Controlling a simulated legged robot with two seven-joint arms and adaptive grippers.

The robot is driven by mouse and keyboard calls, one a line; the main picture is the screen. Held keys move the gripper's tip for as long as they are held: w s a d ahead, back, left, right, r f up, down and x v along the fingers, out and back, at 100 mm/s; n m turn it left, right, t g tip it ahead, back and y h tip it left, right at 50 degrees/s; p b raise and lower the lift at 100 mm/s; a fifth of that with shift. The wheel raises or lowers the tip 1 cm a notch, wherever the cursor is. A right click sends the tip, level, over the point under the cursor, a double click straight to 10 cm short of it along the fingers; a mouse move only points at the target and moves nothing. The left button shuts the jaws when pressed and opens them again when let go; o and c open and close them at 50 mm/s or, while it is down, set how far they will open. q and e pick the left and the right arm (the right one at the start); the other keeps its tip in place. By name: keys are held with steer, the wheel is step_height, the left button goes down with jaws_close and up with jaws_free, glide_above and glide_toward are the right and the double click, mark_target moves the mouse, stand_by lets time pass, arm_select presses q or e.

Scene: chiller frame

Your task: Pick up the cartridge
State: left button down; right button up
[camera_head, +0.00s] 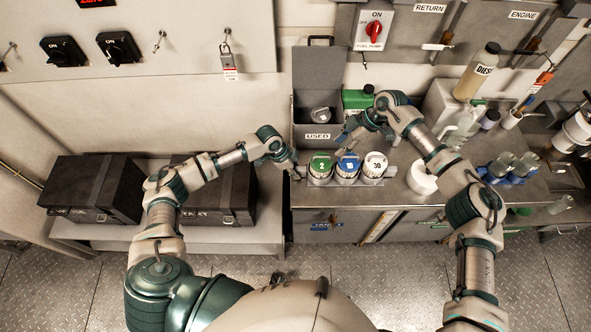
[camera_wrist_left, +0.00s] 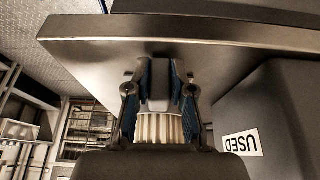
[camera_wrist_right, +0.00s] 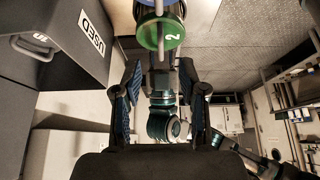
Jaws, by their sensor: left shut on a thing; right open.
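My left gripper (camera_head: 295,172) is at the counter's left front edge, just left of the green-capped cartridge marked 2 (camera_head: 319,167). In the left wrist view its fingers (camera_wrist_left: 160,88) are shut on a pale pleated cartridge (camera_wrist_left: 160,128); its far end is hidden. A blue-capped cartridge (camera_head: 347,166) and a white-capped one marked 30 (camera_head: 375,164) stand beside the green one in a row. My right gripper (camera_head: 348,136) is above and behind the row. In the right wrist view its fingers (camera_wrist_right: 160,85) are open and empty, with the green cap (camera_wrist_right: 163,36) beyond.
An open grey bin labelled USED (camera_head: 318,136) stands behind the row, with a capped item (camera_head: 320,115) inside. A green can (camera_head: 356,100), a diesel bottle (camera_head: 477,72) and a white round container (camera_head: 421,180) stand to the right. Black cases (camera_head: 95,187) are on the left bench.

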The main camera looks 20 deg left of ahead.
mark_target(322, 161)
steer(key=o, duration=0.8)
steer(key=shift+f+n, duration=0.1)
steer(key=shift+n, duration=0.3)
steer(key=o, duration=0.3)
steer(key=shift+s+f+n, duration=0.15)
steer(key=shift+s+n, duration=0.05)
steer(key=shift+n, duration=0.4)
steer(key=s+n+t, duration=0.1)
steer(key=n, duration=0.6)
steer(key=s+a+n+t+h, duration=0.1)
steer(key=n, duration=0.6)
steer(key=f+n+t, duration=0.1)
steer(key=n, duration=0.6)
steer(key=shift+s+a+n+h, duration=0.3)
steer(key=shift+s+a+n, duration=0.1)
steer(key=shift+a+r+n+t, duration=0.1)
steer(key=shift+n+t, duration=0.3)
steer(key=shift+n, duration=0.8)
steer(key=shift+a+f+n, duration=0.15)
steer(key=shift+f+n, duration=0.1)
steer(key=shift+n, duration=0.05)
steer(key=x, duration=1.1)
steer(key=shift+f, duration=0.2)
